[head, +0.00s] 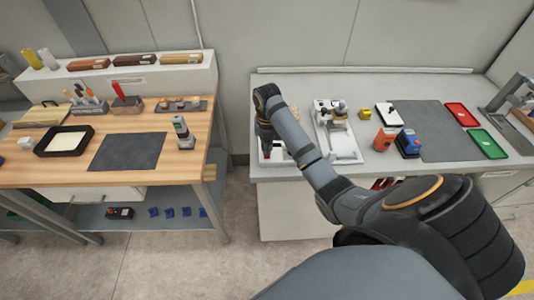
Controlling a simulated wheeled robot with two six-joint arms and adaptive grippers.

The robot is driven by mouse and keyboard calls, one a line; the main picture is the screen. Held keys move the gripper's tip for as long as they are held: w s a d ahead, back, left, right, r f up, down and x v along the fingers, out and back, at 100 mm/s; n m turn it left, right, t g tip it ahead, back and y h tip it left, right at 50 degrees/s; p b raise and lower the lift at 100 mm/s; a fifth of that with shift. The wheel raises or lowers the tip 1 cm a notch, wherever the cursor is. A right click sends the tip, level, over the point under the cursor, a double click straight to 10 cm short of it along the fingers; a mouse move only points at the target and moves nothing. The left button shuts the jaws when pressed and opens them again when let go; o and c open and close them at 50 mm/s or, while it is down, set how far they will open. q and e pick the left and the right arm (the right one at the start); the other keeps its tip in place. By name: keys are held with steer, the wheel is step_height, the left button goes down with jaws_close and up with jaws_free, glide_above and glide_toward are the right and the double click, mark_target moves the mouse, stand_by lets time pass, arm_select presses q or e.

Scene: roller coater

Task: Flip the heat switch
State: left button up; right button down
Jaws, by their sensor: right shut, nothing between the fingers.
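My right arm reaches across the grey bench, and my right gripper (267,146) points down at the bench's left end. It is shut and empty, and partly covered by my own forearm. It is over or beside a white base (282,156) with a small red part. A white machine (338,142) with a metal top stands just right of my forearm. I cannot make out the heat switch; it is too small or hidden. Whether the gripper touches anything cannot be told. My left gripper is out of view.
The grey bench (268,178) also holds an orange device (384,139), a blue device (408,144), a dark mat (436,125), a red tray (462,114) and a green tray (487,142). A wooden bench (190,161) stands left, across a floor gap.

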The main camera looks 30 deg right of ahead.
steer(key=shift+f+b, duration=0.35)
steer(key=shift+f, duration=0.7)
stand_by(0.8)
steer(key=shift+r, duration=0.1)
step_height(320, 180, up, 7)
steer(key=p, duration=0.8)
